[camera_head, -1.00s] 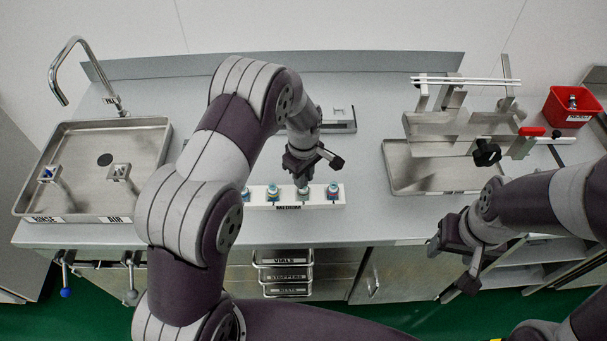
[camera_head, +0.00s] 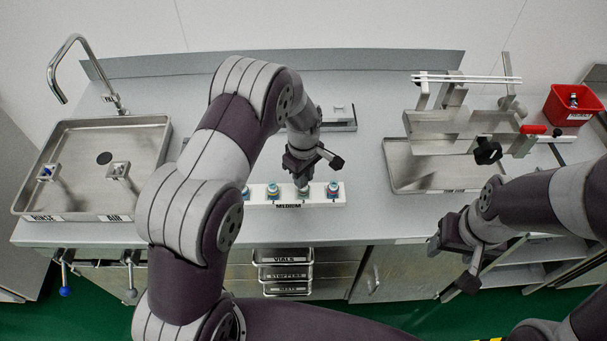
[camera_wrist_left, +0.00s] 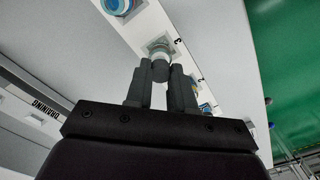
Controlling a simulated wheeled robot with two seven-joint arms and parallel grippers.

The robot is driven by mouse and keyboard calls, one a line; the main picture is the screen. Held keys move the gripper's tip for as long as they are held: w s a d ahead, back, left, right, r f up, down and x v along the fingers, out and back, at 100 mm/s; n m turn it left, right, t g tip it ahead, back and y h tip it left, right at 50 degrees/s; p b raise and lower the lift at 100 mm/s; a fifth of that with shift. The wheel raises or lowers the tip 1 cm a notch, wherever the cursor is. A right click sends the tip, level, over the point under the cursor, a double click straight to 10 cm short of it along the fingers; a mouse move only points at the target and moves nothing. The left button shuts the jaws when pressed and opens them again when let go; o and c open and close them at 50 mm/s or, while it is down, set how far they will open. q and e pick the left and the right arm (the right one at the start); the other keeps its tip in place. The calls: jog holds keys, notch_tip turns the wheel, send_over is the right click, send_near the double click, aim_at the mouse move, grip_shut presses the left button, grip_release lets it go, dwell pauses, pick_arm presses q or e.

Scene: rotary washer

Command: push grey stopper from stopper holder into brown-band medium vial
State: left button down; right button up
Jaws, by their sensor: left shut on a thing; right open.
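My left gripper (camera_head: 302,174) points down over the white MEDIUM rack (camera_head: 318,202). In the left wrist view its fingers (camera_wrist_left: 161,72) are shut on a small dark grey stopper (camera_wrist_left: 159,69). The stopper is in line with the mouth of a pale, clear vial (camera_wrist_left: 163,48) in the rack and looks to be at it. I cannot tell how deep it sits. That vial also shows in the head view (camera_head: 302,190); I cannot make out a brown band on it. My right gripper (camera_head: 446,268) is open and empty in front of the counter's front edge.
Other vials with blue tops stand in the rack on both sides, one to the right (camera_head: 333,189) and one to the left (camera_head: 272,190). A sink tray (camera_head: 90,205) is at the left. A metal stand (camera_head: 455,130) and red bin (camera_head: 573,107) are at the right.

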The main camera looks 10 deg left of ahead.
pick_arm(q)
jog(key=c, duration=0.9)
grip_release()
jog(key=shift+r, duration=0.15)
notch_tip(320, 180, up, 12)
jog(key=b, duration=0.3)
jog(key=s+a+m, duration=0.1)
jog(key=s+m, duration=0.3)
jog(key=s, duration=0.2)
jog(key=s+a+m+t, duration=0.1)
jog(key=s+m, duration=0.3)
jog(key=s, duration=0.2)
jog(key=s+a+m, duration=0.2)
jog(key=s+m, duration=0.2)
jog(key=s, duration=0.3)
jog(key=shift+a+f, duration=0.1)
jog(key=shift+f, duration=0.1)
